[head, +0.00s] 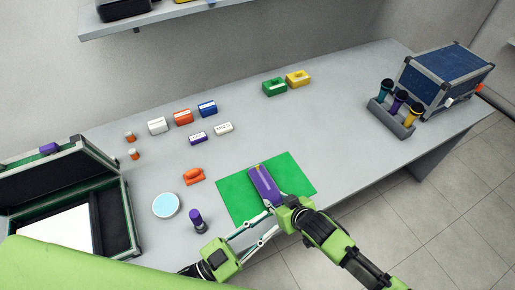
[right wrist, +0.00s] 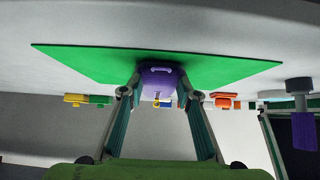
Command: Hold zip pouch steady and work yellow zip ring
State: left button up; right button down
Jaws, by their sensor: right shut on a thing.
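The purple zip pouch (head: 262,184) lies on the green mat (head: 236,196). In the right wrist view the pouch (right wrist: 158,80) is between my right fingers. The yellow zip ring (right wrist: 157,104) hangs at its near end there; it is too small to make out clearly in the head view. My right gripper (head: 277,202) is shut on the pouch at its near end. My left gripper (head: 272,220) is lower, with its two long fingers apart and their tips close to my right gripper. I see nothing between them.
An orange block (head: 193,176), a pale blue disc (head: 166,205) and a purple-topped piece (head: 197,218) stand left of the mat. An open case (head: 118,212) is at the left. Coloured blocks stand behind. A blue box (head: 446,77) and bottle rack (head: 390,118) are at right.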

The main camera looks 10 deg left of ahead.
pick_arm(q)
jog(key=w+d+r+m+t+y, duration=0.1)
jog(key=w+d+r+m+t, duration=0.15)
jog(key=w+r, duration=0.45)
jog(key=w+d+r+m+t, duration=0.1)
jog(key=w+d+r+m, duration=0.2)
jog(key=w, duration=0.8)
jog(key=w+d+r+m, duration=0.1)
jog(key=w+d+r, duration=0.2)
jog(key=w+r, duration=0.55)
jog(key=w+d+r+m, duration=0.1)
jog(key=w+d+r, duration=0.2)
jog(key=w+r, duration=0.55)
jog(key=w+f+m+g+y, duration=0.3)
jog(key=f+m+g+y, duration=0.1)
jog(key=f, duration=0.4)
jog(key=m+g+y, duration=0.8)
jog(key=g+y, duration=0.2)
jog(key=g, duration=0.4)
send_over(257, 165)
jog(key=shift+n, duration=0.25)
notch_tip(257, 165, down, 19)
jog(key=shift+d+r, duration=0.1)
notch_tip(257, 165, down, 7)
jog(key=shift+f, duration=0.4)
jog(key=shift+c, duration=0.8)
grip_shut()
